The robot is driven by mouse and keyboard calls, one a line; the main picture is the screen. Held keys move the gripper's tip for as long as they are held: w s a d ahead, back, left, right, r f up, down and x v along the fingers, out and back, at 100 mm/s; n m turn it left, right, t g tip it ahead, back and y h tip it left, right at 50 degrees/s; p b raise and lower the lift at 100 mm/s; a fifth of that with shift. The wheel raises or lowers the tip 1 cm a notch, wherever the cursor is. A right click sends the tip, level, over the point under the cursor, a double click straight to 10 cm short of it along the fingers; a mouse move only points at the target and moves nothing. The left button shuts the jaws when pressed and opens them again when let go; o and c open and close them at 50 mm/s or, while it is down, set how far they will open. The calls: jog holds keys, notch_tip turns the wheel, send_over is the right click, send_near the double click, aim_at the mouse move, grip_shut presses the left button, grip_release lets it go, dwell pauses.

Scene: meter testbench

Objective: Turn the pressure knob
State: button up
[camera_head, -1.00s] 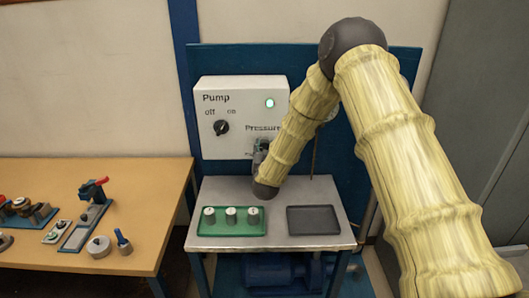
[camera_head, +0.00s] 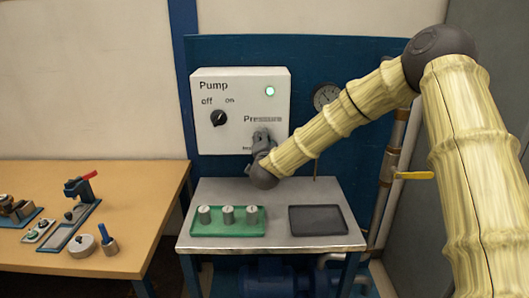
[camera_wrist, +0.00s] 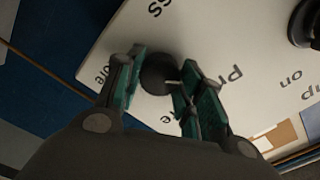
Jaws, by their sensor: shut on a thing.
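The pressure knob (camera_wrist: 158,76) is a dark round knob with a pale pointer mark on the white pump panel (camera_head: 240,90). In the wrist view it sits between the two green-padded fingers of my gripper (camera_wrist: 160,85), which is shut on it. The wrist view is rolled, so the panel lettering appears tilted. In the head view my gripper (camera_head: 262,138) is at the panel under the word "Pressure", and it hides the knob there. The pump switch (camera_head: 218,118) is a black knob at the left, below "off" and "on".
A green lamp (camera_head: 270,91) is lit on the panel. A gauge (camera_head: 325,96) is beside the panel. Below are a green tray (camera_head: 228,232) with three metal weights and an empty dark tray (camera_head: 318,220). A yellow-handled valve (camera_head: 413,175) is at right. A wooden table (camera_head: 130,180) with tools is at left.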

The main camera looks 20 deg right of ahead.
jog(key=m+b, duration=1.7)
jog(key=b, duration=0.3)
jog(key=shift+f+b, duration=0.2)
jog(key=shift+b, duration=0.1)
jog(key=shift+r, duration=0.1)
jog(key=o, duration=1)
jog(key=shift+d, duration=0.1)
jog(key=v, duration=1.2)
jog(key=shift+r, duration=0.1)
